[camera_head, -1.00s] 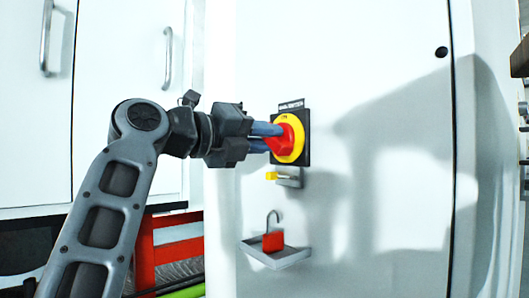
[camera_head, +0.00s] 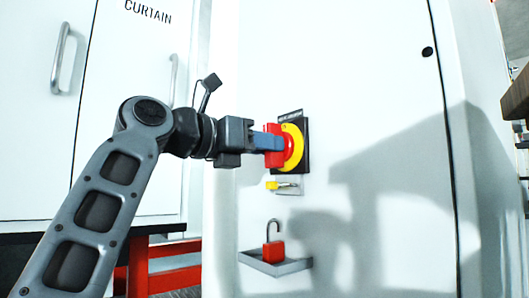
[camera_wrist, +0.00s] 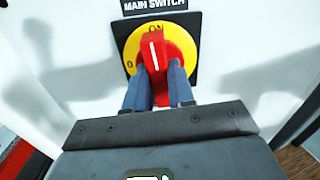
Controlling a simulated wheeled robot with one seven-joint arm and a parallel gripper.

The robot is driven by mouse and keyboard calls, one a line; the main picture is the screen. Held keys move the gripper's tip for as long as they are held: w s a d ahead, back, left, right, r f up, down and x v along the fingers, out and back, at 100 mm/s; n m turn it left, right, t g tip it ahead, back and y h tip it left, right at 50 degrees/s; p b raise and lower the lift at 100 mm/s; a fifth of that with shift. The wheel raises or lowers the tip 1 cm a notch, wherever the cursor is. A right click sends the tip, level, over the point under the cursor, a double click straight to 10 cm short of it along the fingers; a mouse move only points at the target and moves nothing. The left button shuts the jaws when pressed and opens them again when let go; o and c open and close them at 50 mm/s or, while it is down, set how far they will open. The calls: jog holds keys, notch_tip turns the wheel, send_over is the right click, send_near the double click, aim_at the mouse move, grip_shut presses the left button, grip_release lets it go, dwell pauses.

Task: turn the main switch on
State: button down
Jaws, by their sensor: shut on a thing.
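The main switch has a yellow dial (camera_head: 298,140) on a dark plate, with a red handle (camera_head: 290,147) at its middle. In the wrist view the red handle (camera_wrist: 153,48) stands nearly upright. Its white line points up at the ON mark (camera_wrist: 156,28), and the 0 mark (camera_wrist: 130,65) is at the left of the dial. My gripper (camera_head: 279,143) is shut on the red handle, with a blue finger on each side of it.
Below the switch is a small metal hasp with a yellow piece (camera_head: 273,185). Lower down, a red padlock (camera_head: 273,252) with its shackle up sits in a grey tray (camera_head: 277,268) on the white cabinet (camera_head: 375,100). A red frame (camera_head: 170,265) stands at lower left.

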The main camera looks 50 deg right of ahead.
jog(key=shift+d+f+m, duration=0.1)
jog(key=shift+m, duration=0.5)
jog(key=c, duration=1)
grip_release()
jog(key=shift+o, duration=0.2)
jog(key=p+v, duration=0.1)
jog(key=v, duration=0.7)
